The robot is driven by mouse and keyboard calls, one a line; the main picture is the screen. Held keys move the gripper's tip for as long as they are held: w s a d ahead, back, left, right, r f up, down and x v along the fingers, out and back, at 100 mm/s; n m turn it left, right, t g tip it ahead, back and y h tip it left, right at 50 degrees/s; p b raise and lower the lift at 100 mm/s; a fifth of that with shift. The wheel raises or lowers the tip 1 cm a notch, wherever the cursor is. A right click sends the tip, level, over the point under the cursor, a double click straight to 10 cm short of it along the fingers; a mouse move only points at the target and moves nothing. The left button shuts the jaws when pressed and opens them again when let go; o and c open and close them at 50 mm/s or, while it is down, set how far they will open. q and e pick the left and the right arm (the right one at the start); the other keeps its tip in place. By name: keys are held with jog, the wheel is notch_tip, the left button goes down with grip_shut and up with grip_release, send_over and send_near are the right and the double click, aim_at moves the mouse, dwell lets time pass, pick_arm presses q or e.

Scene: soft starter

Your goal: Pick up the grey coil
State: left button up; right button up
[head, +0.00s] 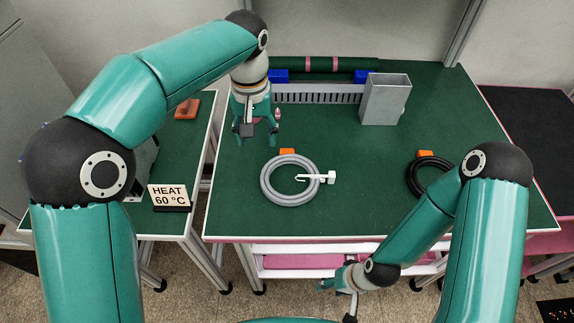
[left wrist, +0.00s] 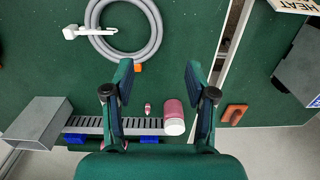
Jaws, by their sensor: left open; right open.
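The grey coil (head: 272,190) lies flat on the green worktop, left of its middle. A white fitting (head: 318,178) lies over its right side. In the left wrist view the coil (left wrist: 153,42) is at the top, partly cut off, with the white fitting (left wrist: 85,31) to its left. My left gripper (head: 256,135) is open and empty, beyond the coil towards the back of the table and apart from it. Its spread fingers (left wrist: 158,78) show in the left wrist view. My right gripper (head: 335,300) is open and low, in front of the table's front edge.
A black coil (head: 413,178) lies to the right, partly behind my right arm. A grey metal bin (head: 386,100) and a slotted grey duct (head: 315,96) stand at the back. A pink jar (left wrist: 174,117) is near my left gripper. A HEAT sign (head: 169,196) stands on the left table.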

pick_arm(q)
send_over(264, 177)
jog(key=s, duration=0.1)
jog(key=f, duration=1.1)
jog(key=shift+s+a+f+p, duration=0.1)
jog(key=shift+a+p, duration=0.25)
jog(key=shift+d+f+p, duration=0.15)
jog(key=shift+f+p, duration=0.15)
jog(key=shift+f, duration=0.2)
jog(key=f, duration=0.1)
jog(key=w+f+p, duration=0.1)
jog(key=f, duration=0.1)
jog(key=shift+d+f, duration=0.2)
jog(key=shift+f, duration=0.45)
grip_shut()
